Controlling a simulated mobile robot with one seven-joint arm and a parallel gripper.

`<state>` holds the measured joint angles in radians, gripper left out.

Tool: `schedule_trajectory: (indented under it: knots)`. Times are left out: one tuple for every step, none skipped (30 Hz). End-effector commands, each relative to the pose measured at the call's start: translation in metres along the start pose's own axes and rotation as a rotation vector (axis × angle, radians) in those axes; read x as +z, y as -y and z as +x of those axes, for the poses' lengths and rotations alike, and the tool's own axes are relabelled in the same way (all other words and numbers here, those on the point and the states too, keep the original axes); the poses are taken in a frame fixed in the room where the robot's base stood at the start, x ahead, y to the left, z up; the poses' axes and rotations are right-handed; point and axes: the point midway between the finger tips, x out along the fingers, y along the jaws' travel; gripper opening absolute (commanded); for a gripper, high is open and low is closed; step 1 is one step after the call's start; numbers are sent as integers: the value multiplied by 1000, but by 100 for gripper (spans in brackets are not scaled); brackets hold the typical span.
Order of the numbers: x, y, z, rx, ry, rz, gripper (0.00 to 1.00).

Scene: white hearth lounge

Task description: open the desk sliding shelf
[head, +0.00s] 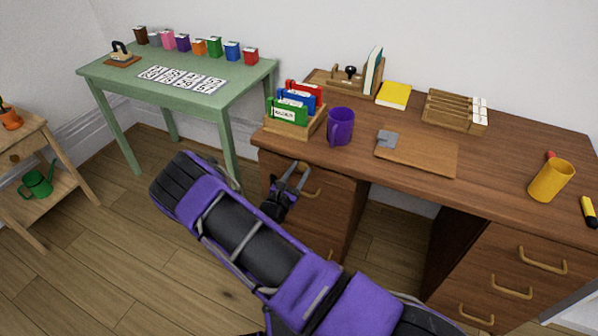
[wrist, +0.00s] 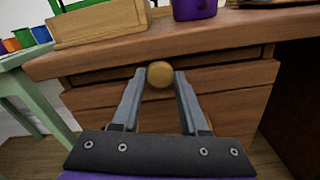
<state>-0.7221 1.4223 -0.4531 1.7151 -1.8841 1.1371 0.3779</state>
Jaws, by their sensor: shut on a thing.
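The brown wooden desk (head: 480,190) stands at the right in the head view. In the wrist view, a thin shelf front (wrist: 228,62) runs just under the desk top, above the drawer fronts. A round brass knob (wrist: 160,74) sits on it, between my fingertips. My gripper (wrist: 161,76) is shut on this knob. In the head view my gripper (head: 294,172) is at the desk's left front, below the top edge, and the knob cannot be made out. The shelf appears close to the desk front; any small gap is hard to tell.
A purple mug (head: 341,127) and a file holder (head: 298,127) stand near the desk's left front edge. A drawer with a curved handle (head: 312,187) is below. A green table (head: 225,88) stands left of the desk. Open floor (head: 110,230) lies left of my arm.

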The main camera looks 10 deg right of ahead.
Motion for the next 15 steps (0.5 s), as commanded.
schedule_trajectory:
  knots:
    - [0,0,-2,1,-1,0,0]
    - [0,0,-4,1,-1,0,0]
    - [0,-1,-7,1,-2,0,0]
    - [0,-1,-10,1,-2,0,0]
    - [0,-1,-14,1,-2,0,0]
    - [1,-1,-20,1,-3,0,0]
    - [1,-1,-25,2,-3,-1,0]
    - [1,-1,-31,3,-3,-2,0]
    - [1,-2,-40,3,-3,-2,0]
    - [1,-2,-48,4,-4,-2,0]
    - [2,-2,-57,3,-5,-3,0]
    - [2,-2,-69,5,-4,-3,0]
    - [1,-2,-78,4,-5,-2,0]
    - [1,-2,-88,5,-5,-3,0]
    - [1,-2,-102,5,-4,-2,0]
